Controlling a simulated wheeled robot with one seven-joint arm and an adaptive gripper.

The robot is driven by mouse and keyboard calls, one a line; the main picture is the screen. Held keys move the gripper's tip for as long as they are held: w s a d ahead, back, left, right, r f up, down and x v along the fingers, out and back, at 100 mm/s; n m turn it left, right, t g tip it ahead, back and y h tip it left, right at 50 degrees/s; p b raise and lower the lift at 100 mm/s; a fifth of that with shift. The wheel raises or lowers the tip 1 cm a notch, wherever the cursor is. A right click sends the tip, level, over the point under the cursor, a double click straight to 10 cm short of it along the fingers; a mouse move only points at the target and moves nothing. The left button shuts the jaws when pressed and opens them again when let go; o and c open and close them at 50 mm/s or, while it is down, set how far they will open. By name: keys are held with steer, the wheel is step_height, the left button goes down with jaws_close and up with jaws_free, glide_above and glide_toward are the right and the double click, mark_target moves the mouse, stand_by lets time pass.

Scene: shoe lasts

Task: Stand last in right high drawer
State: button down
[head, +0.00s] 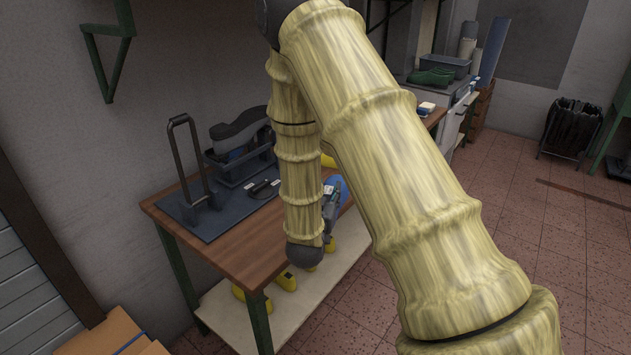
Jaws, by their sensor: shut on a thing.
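My gripper (331,207) is small in the head view and partly hidden behind my arm, above the right end of the wooden workbench (240,262). Its fingertips cannot be made out. A smooth blue thing (341,188), seemingly the last, shows right at the gripper, which looks shut on it. Its full shape and tilt are hidden by my arm. Several yellow lasts (287,281) lie on the pale shelf below the bench. No drawer can be clearly identified as the right high one.
On the bench stand a dark mat with an upright metal frame (185,160) and a black machine (240,140). A counter (455,103) with a grey bin (445,66) and green shoes (431,77) stands behind. A cardboard box (110,335) is at lower left.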

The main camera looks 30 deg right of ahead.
steer(key=shift+w+d+f+p, duration=0.25)
steer(key=shift+w+f+p, duration=0.5)
steer(key=shift+w, duration=1.1)
steer(key=shift+w+d+f+p, duration=0.3)
steer(key=shift+w+f+p, duration=0.45)
steer(key=shift+w, duration=1.15)
steer(key=shift+w+d+f+p, duration=0.25)
steer(key=shift+w+f+p, duration=0.45)
steer(key=shift+w, duration=1.15)
steer(key=shift+f+b, duration=0.35)
steer(key=c, duration=1)
jaws_free()
steer(key=shift+o, duration=0.2)
steer(key=shift+r, duration=0.1)
